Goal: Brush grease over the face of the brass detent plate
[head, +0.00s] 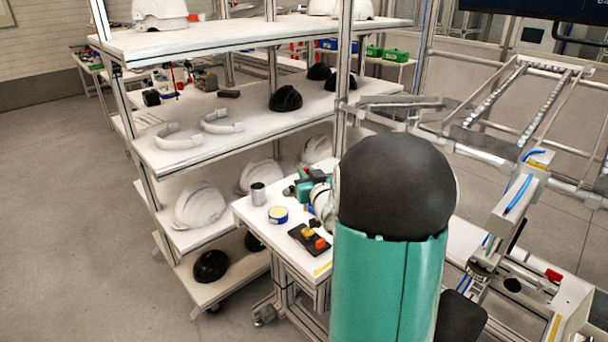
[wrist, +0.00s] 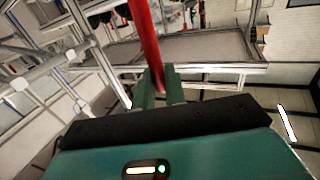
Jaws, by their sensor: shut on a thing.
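In the wrist view my gripper (wrist: 160,88) is shut on a red rod-like handle (wrist: 143,40), which runs up out of the frame; its brush end is not seen. In the head view a black base (head: 309,240) lies on the small white bench, with a brass-yellow piece (head: 308,231) and a red block (head: 320,243) on it. The yellow piece looks like the brass detent plate, but it is too small to tell grease on its face. A round blue tin with a yellowish top (head: 278,215) stands left of the base. My arm hides much of the bench's right side.
A grey metal cup (head: 258,193) stands at the back left of the bench (head: 322,268). A white shelf rack (head: 185,155) with helmet shells stands close behind and left. A metal frame (head: 490,95) is on the right. Open floor lies left.

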